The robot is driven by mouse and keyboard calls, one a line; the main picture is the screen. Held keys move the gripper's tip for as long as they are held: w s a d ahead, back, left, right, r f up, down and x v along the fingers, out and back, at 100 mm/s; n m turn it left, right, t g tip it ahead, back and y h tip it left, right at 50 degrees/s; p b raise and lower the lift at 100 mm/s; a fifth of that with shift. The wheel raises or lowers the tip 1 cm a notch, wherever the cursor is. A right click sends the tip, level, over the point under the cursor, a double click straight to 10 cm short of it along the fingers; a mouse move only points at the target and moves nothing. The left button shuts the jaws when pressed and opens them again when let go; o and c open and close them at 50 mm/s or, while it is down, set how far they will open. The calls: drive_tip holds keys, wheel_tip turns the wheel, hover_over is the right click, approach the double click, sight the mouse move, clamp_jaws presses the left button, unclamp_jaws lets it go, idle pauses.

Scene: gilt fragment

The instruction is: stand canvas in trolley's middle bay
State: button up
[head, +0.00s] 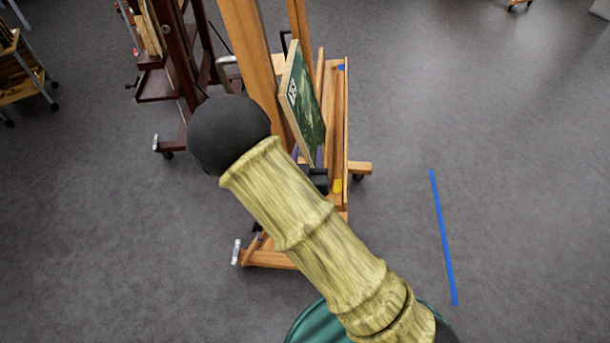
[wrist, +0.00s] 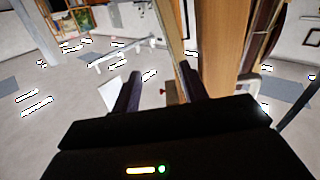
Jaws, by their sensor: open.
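The canvas (head: 306,103), a dark green painting with a pale patch near its upper left corner, leans upright on the ledge of a wooden easel (head: 247,45). My gripper (head: 318,180) is at the canvas's lower end in the head view, mostly hidden behind my arm. In the wrist view my gripper (wrist: 160,84) is open, its two dark fingers apart. A thin upright edge, seemingly the canvas (wrist: 171,38), shows close to the right finger; I cannot tell whether they touch. A wooden trolley on castors (head: 22,78) stands at the far left, partly cut off; its bays are unclear.
A dark wooden easel (head: 180,70) on castors stands behind and left of the light easel. A blue tape strip (head: 443,237) lies on the grey floor at right. A wheeled item (head: 519,4) shows at the top right edge.

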drive_tip(key=s+p, duration=0.2)
drive_tip(key=s, duration=0.3)
drive_tip(key=shift+s+a+p, duration=0.1)
drive_tip(key=shift+s+p, duration=0.05)
drive_tip(key=shift+p, duration=0.15)
idle(0.9)
drive_tip(key=w+d+f+m+g, duration=0.2)
drive_tip(key=w+d+m+g, duration=0.1)
drive_tip(key=d+g, duration=0.35)
drive_tip(key=s+d+r+n+g, duration=0.1)
drive_tip(key=s+d+r+g, duration=0.7)
drive_tip(key=s+d, duration=0.3)
drive_tip(key=shift+s+d+r+n+g+y, duration=0.15)
drive_tip(key=shift+s+d+n+g+y, duration=0.25)
drive_tip(key=shift+s, duration=0.45)
